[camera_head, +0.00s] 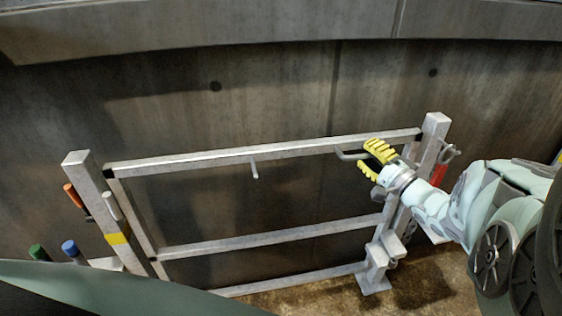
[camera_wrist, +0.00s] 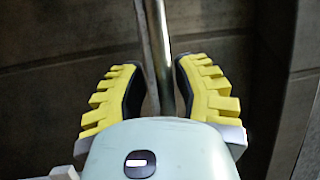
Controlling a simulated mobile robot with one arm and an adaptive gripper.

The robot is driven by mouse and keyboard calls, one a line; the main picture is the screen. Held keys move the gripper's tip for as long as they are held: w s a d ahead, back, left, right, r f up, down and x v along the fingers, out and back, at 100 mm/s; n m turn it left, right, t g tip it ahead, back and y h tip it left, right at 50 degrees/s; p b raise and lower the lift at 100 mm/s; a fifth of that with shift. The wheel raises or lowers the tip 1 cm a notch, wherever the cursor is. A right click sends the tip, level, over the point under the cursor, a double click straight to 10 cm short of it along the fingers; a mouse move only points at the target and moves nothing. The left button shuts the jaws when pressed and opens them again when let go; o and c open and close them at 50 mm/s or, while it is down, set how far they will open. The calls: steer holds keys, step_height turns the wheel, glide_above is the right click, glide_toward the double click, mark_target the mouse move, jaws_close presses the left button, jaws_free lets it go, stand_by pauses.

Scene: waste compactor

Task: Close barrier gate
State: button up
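The barrier gate (camera_head: 215,158) is a grey metal frame with several horizontal rails. In the head view it spans between a left post (camera_head: 98,200) with a yellow band and a right post (camera_head: 432,140). A small bent handle (camera_head: 345,154) juts from the top rail near its right end. My gripper (camera_head: 366,160), with yellow ribbed fingers, is at this handle. In the wrist view the fingers (camera_wrist: 158,66) are apart, with grey metal bars (camera_wrist: 163,40) showing between them. I cannot tell whether they touch the bar. Whether the gate is latched cannot be seen.
A concrete wall (camera_head: 240,110) stands behind the gate. Orange (camera_head: 74,196), green (camera_head: 38,252) and blue (camera_head: 70,247) handles stick up by the left post. A red item (camera_head: 440,172) hangs at the right post. Brown ground (camera_head: 425,275) shows at lower right.

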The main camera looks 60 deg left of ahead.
steer(key=shift+o, duration=0.9)
steer(key=shift+a+r, duration=0.1)
steer(key=shift+r, duration=0.05)
steer(key=d+f, duration=0.2)
steer(key=d, duration=1)
steer(key=shift+w, duration=0.15)
